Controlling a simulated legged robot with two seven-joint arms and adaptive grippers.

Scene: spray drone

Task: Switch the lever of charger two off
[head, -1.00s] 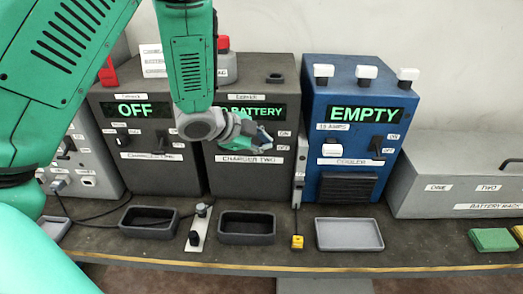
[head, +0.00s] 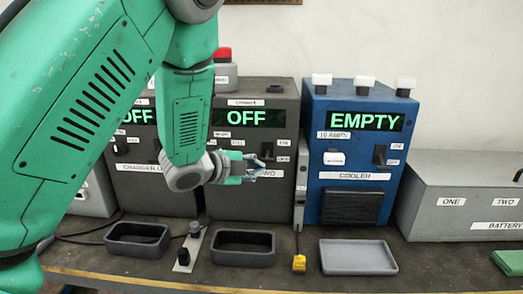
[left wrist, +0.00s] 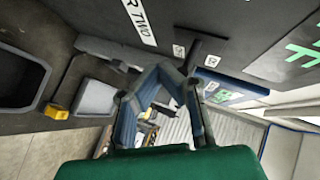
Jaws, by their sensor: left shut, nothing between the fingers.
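Charger two (head: 220,205) is a dark box in the middle of the bench. Its display (head: 247,117) reads OFF in green. Its lever (head: 268,150) is a small dark handle on the right of the front face, between the ON and OFF labels, partly hidden by my gripper. My left gripper (head: 258,167) is shut and empty, close in front of the charger's face just below the lever. In the left wrist view the fingers (left wrist: 170,75) meet beside the dark lever (left wrist: 208,46); I cannot tell whether they touch it.
Charger one (head: 160,195) stands to the left, partly behind my left arm. The blue cooler (head: 347,188) stands to the right, its display reading EMPTY. Dark trays (head: 243,260) and a grey tray (head: 357,270) lie in front. A grey battery rack (head: 465,215) is at the far right.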

